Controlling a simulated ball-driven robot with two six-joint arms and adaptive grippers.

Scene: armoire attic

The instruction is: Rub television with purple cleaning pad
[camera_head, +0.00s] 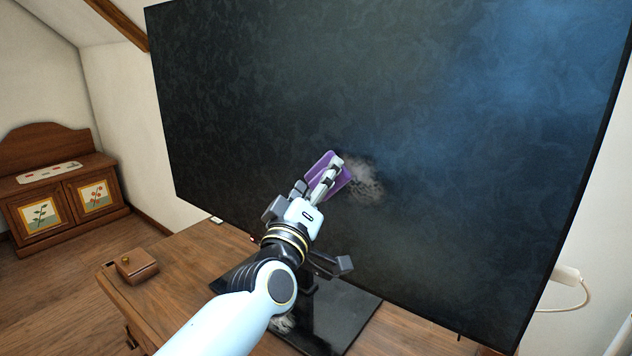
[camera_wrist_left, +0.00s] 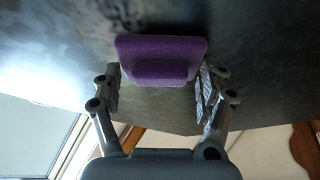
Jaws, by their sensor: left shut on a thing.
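The television (camera_head: 420,110) is a large dark flat screen that fills most of the head view. It stands on a glossy black base (camera_head: 345,310). My left gripper (camera_head: 330,178) is in front of the lower middle of the screen, shut on the purple cleaning pad (camera_head: 318,165). In the left wrist view the pad (camera_wrist_left: 160,48) sits between the two fingers, its flat side facing the screen (camera_wrist_left: 255,40). The pad is at or very close to the screen; exact contact cannot be told. A pale grey smudge (camera_head: 367,184) shows on the screen just right of the pad. My right gripper is not in view.
The television stands on a wooden table (camera_head: 185,265). A small wooden box (camera_head: 137,266) sits at its left end. A low wooden cabinet (camera_head: 60,190) with painted doors is at the far left. A white cable (camera_head: 585,300) hangs at the right wall.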

